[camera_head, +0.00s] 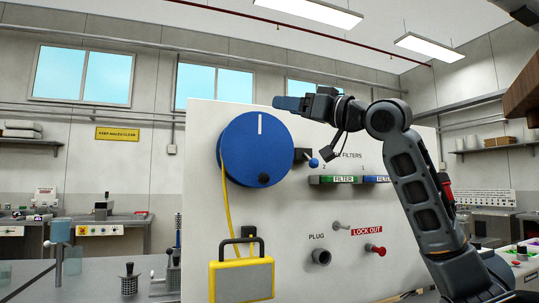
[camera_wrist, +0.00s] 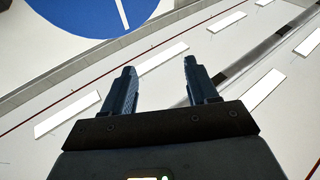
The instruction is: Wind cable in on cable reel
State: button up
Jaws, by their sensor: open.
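The cable reel (camera_head: 240,150) is a blue disc on the white panel, with a white line near its top and a dark knob (camera_head: 263,180) low on its face. My gripper (camera_head: 287,103) is at the reel's upper right, pointing left. In the wrist view its two fingers (camera_wrist: 160,68) stand apart with nothing between them. Part of the reel (camera_wrist: 85,15) with its white line shows at the upper left there; the knob is out of that view.
The panel (camera_head: 330,265) also carries a small lever with a blue ball (camera_head: 313,162), green (camera_head: 338,179) and blue (camera_head: 377,179) filter bars, a plug socket (camera_head: 321,257) and a red lock-out knob (camera_head: 376,249). A grey bench (camera_head: 100,280) lies at left.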

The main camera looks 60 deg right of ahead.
aim_at(269, 179)
jog(key=w+d+f+n+g, duration=0.1)
jog(key=d+f+g, duration=0.25)
jog(key=f, duration=1.25)
jog(key=shift+y, duration=0.4)
jog(key=w+p, duration=0.1)
jog(key=w, duration=0.7)
jog(key=shift+d, duration=0.15)
grip_shut()
